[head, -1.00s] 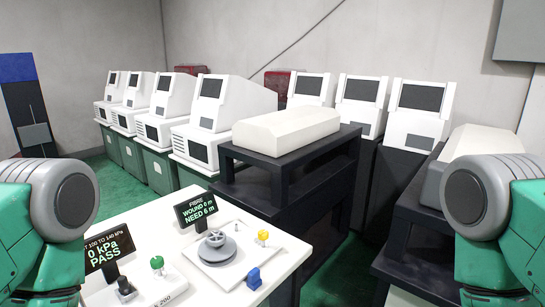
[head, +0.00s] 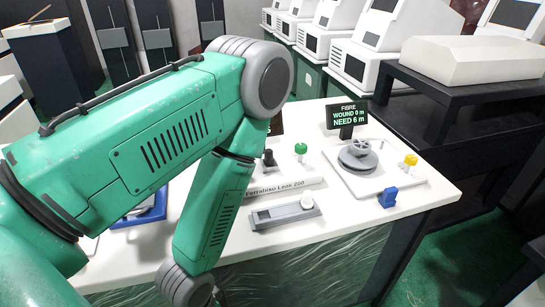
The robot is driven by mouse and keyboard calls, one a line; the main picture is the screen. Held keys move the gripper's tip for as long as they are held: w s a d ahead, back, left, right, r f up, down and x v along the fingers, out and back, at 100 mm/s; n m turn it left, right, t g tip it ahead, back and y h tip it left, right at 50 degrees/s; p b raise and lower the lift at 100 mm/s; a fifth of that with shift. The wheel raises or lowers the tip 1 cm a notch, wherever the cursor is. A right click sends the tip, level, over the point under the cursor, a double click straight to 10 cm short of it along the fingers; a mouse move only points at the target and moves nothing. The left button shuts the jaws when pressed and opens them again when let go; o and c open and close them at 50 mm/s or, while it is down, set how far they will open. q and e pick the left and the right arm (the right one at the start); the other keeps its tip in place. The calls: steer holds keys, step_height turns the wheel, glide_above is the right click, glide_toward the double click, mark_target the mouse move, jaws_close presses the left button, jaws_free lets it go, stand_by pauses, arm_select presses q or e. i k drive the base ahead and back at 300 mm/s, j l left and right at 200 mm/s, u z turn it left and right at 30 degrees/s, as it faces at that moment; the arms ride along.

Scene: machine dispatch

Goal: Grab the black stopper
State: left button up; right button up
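The black stopper (head: 268,158) stands upright on the white leak tester (head: 292,184), left of a green knob (head: 301,148). My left arm reaches across the left half of the head view and bends down in front of the table. Only a dark bit at its lower end shows at the bottom edge, so my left gripper's fingers cannot be made out. The stopper is apart from the visible arm, just right of its forearm. My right gripper is out of view.
On the white table (head: 420,205) are a fibre winder (head: 358,157) with a display (head: 347,115), a yellow knob (head: 411,159), a blue block (head: 388,197), a grey fixture (head: 285,212) and a blue tray (head: 152,212), partly hidden by my arm. Dark stands and white machines fill the back.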

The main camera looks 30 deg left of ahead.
mark_target(268, 159)
steer(key=i+u, duration=0.1)
steer(key=u, duration=1.05)
